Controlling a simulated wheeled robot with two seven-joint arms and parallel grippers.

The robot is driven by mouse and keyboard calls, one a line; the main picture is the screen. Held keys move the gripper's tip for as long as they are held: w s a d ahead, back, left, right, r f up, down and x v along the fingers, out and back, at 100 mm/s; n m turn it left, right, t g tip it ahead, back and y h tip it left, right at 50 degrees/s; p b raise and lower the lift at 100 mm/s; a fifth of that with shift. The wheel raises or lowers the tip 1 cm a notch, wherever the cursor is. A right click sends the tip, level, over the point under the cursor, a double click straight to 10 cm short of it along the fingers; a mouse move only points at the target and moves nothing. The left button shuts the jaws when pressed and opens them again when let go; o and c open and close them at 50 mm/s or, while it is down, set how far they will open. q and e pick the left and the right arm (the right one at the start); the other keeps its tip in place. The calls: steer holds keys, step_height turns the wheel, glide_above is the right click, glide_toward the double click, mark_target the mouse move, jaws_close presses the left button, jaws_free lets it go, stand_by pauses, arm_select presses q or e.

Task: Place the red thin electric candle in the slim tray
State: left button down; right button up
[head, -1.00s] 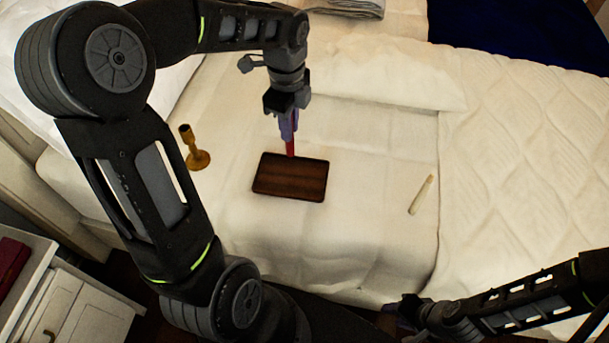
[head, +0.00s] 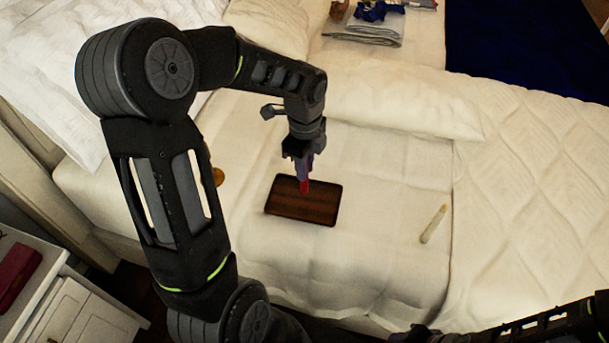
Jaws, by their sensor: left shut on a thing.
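The red thin electric candle (head: 304,187) is held in my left gripper (head: 304,174), which is shut on it and points down. The candle shows as a short red piece below the fingers. It overlaps the back part of the dark brown wooden slim tray (head: 320,215) in the head view; I cannot tell whether it touches the tray. The tray lies flat on the bed. My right gripper (head: 418,334) is at the bottom edge of the view, mostly cut off, and its fingers are not clear.
A cream candle (head: 433,224) lies on the bed right of the tray. A brass candle holder (head: 218,177) is mostly hidden behind my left arm. Folded cloths (head: 365,28) lie at the back. A white nightstand (head: 75,315) with a red item is at lower left.

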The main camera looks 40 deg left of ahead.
mark_target(305, 192)
arm_select(q)
steer(key=shift+f, duration=1.8)
steer(key=shift+f, duration=0.2)
steer(key=c, duration=1.3)
jaws_free()
steer(key=shift+c, duration=0.2)
steer(key=shift+r, duration=0.15)
step_height(305, 192, up, 12)
steer(key=shift+r, duration=0.1)
